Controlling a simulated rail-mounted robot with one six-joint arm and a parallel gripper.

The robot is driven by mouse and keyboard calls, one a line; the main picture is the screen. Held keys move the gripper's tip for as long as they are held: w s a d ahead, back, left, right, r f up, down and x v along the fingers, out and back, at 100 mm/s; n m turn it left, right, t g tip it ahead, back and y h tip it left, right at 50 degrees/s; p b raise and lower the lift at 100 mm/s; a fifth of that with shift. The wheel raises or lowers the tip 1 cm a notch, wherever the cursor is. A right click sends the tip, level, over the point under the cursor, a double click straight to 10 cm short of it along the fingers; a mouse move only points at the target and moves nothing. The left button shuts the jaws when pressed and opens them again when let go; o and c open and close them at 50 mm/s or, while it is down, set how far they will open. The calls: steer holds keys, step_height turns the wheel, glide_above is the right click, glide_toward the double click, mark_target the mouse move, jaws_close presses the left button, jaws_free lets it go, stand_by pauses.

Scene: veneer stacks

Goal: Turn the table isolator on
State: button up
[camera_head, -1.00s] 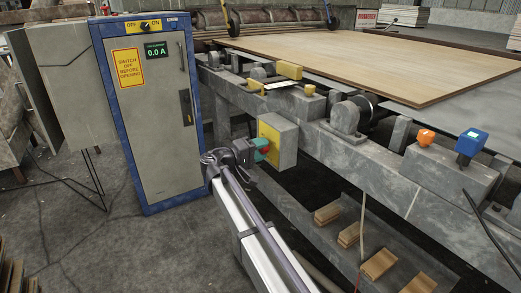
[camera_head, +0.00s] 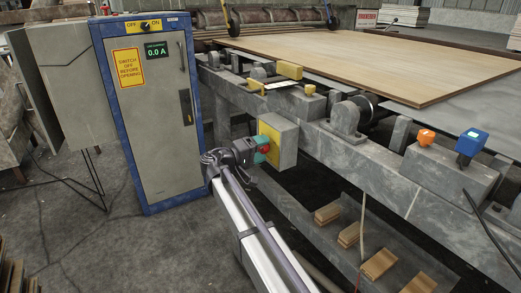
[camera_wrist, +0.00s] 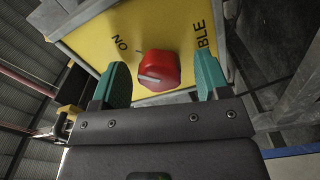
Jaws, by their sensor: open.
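The table isolator is a red rotary knob (camera_wrist: 158,70) on a yellow plate (camera_wrist: 95,42). In the head view the isolator's grey box with yellow face (camera_head: 285,141) sits on the side of the machine frame. My gripper (camera_wrist: 160,62) is open, its teal fingers on either side of the knob with gaps visible. In the head view my gripper (camera_head: 262,150) is at the box's face, hiding most of the knob.
A blue-edged cabinet (camera_head: 150,130) with an OFF/ON switch (camera_head: 144,26) and a 0.0 A display (camera_head: 156,49) stands at left. The grey machine frame (camera_head: 370,165) runs along the right, with orange (camera_head: 426,137) and blue (camera_head: 471,142) devices. A veneer sheet (camera_head: 370,60) lies on top.

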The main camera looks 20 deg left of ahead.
steer(key=v, duration=1)
steer(key=shift+s+a, duration=0.25)
steer(key=shift+s, duration=0.1)
